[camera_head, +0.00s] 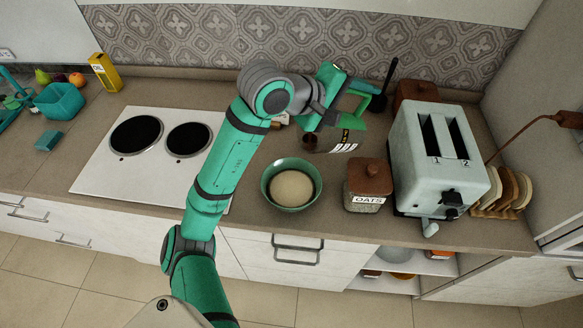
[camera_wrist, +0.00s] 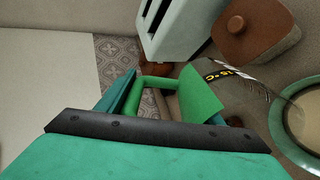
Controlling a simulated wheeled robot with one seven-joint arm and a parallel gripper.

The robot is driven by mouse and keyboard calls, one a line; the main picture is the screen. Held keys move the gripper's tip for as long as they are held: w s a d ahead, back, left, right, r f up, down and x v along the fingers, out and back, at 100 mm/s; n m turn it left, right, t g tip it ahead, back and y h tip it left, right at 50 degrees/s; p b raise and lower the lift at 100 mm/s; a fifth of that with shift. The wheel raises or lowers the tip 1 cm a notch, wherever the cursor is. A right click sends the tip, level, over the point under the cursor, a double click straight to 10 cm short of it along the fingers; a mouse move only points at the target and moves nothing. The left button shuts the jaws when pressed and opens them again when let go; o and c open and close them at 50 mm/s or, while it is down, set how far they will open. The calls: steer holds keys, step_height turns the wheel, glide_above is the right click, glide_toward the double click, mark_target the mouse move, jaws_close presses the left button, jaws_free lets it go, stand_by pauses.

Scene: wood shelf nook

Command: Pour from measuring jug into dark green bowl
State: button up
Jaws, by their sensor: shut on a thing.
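My gripper (camera_head: 342,108) is shut on the measuring jug, at its green handle (camera_head: 364,98), behind and right of the bowl. The jug is clear and hard to make out; its printed scale (camera_head: 345,143) shows below the gripper. It seems tilted, but its exact angle and contents cannot be told. The dark green bowl (camera_head: 266,186) stands upright on the counter and shows a pale beige content. In the wrist view, the gripper (camera_wrist: 160,100) fills the lower middle, the jug's marks (camera_wrist: 228,70) lie to the right, and the bowl (camera_wrist: 282,130) is at the right edge.
An oats jar (camera_head: 368,182) with a brown lid stands right of the bowl, with a pale toaster (camera_head: 432,165) and a toast rack (camera_head: 505,190) beyond. A white hob (camera_head: 105,175) lies left. The counter's front edge is close to the bowl. A patterned wall (camera_head: 290,42) is behind.

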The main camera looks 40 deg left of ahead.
steer(key=w+f+g, duration=0.1)
steer(key=g, duration=0.1)
steer(key=w+d+f+g+y+p, duration=0.1)
steer(key=g, duration=0.1)
steer(key=shift+f+y, duration=0.1)
steer(key=shift+y, duration=0.2)
steer(key=w+d+f+g+y+p, duration=0.1)
steer(key=w+f+g+y+p, duration=0.1)
steer(key=g, duration=0.5)
steer(key=shift+w+f+y+p, duration=0.5)
steer(key=shift+f+p, duration=0.5)
steer(key=shift+f, duration=0.55)
steer(key=shift+d, duration=0.1)
steer(key=shift+w, duration=0.1)
